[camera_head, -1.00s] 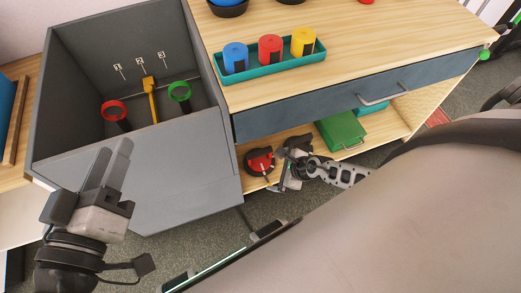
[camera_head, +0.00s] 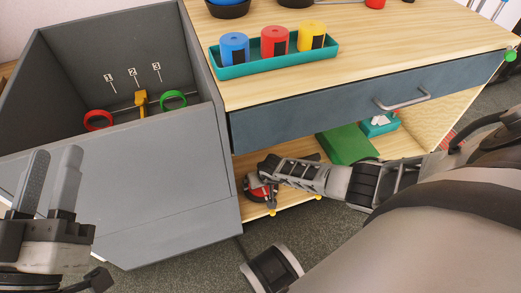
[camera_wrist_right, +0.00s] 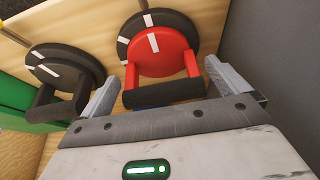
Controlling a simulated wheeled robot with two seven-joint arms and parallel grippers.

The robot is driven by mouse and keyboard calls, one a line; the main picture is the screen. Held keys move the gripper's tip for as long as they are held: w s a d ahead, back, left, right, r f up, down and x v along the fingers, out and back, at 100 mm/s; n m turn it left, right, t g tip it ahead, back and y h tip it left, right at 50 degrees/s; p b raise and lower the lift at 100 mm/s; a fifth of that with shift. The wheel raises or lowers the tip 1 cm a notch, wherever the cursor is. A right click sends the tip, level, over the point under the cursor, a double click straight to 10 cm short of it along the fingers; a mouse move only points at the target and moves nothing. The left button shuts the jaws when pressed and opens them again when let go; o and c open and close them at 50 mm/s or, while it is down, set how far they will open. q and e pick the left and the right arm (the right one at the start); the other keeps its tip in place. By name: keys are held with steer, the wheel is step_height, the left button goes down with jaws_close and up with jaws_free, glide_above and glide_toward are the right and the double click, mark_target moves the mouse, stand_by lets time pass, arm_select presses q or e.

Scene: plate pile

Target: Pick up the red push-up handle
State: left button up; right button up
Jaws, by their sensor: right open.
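The red push-up handle (camera_wrist_right: 160,55) has a round red base with a white stripe and a black grip bar (camera_wrist_right: 165,92). It is on the lower wooden shelf, and in the head view it is mostly hidden by my right gripper (camera_head: 268,187). In the right wrist view my right gripper (camera_wrist_right: 161,70) is open. Its fingers are on either side of the handle, with the grip bar between them. Whether they touch it I cannot tell. My left gripper (camera_head: 56,154) is open and empty in front of the grey bin.
Black push-up handles stand to the left (camera_wrist_right: 65,72) of and behind (camera_wrist_right: 143,22) the red one. A grey wall (camera_wrist_right: 275,60) is close on the right. The drawer (camera_head: 370,98) is above the shelf. A green box (camera_head: 346,144) is further right.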

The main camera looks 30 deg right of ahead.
steer(key=b+x, duration=0.2)
steer(key=x, duration=0.2)
steer(key=shift+b, duration=0.4)
arm_select(q)
step_height(320, 180, up, 6)
steer(key=s+m+t+h, duration=0.1)
steer(key=m+h, duration=0.5)
steer(key=m, duration=0.1)
steer(key=shift+s+d+m, duration=0.15)
steer(key=shift+s+m, duration=0.25)
steer(key=shift+f, duration=0.1)
arm_select(e)
steer(key=shift+c, duration=0.3)
steer(key=shift+r, duration=0.1)
steer(key=c, duration=1)
steer(key=shift+w, duration=0.15)
steer(key=shift+c, duration=1.3)
steer(key=shift+r, duration=0.15)
